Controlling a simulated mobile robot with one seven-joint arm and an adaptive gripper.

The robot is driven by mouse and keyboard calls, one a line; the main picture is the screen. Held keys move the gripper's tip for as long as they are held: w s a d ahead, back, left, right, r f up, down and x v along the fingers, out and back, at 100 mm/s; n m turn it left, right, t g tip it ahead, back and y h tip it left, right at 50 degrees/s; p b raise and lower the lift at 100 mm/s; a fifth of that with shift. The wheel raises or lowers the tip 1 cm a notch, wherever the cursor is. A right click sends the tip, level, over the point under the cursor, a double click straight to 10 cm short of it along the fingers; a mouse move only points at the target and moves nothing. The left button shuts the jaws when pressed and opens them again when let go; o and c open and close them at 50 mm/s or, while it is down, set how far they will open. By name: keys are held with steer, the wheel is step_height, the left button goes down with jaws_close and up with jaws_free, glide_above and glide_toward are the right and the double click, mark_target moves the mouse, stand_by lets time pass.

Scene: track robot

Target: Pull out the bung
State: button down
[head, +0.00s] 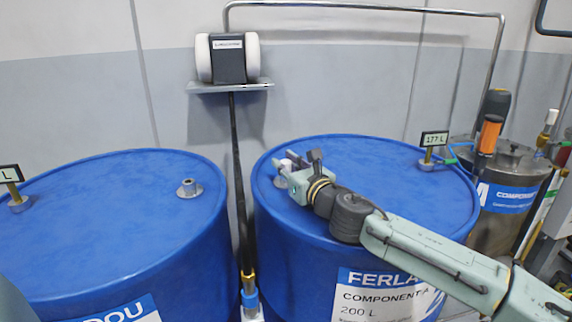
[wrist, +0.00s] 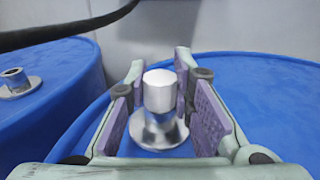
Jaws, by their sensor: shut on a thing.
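The bung (wrist: 160,92) is a short silver cylinder with a flat top, upright above a round flared metal fitting on the blue drum's lid. In the head view that blue drum (head: 390,185) stands in the middle. My gripper (head: 290,168) is low over the left part of its lid. In the wrist view my gripper (wrist: 163,100) has its purple-padded fingers on both sides of the bung, shut on it. I cannot tell how deep the bung sits in the fitting. In the head view the gripper partly hides the bung and fitting.
A second blue drum (head: 110,220) stands left, with a metal neck (head: 189,188) on its lid. A black hose (head: 237,180) hangs between the drums below a wall pump (head: 228,58). A level display (head: 434,139) and a steel tank (head: 505,165) are at right.

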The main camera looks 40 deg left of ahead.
steer(key=shift+r, duration=0.4)
steer(key=shift+r, duration=2.45)
steer(key=shift+r, duration=0.1)
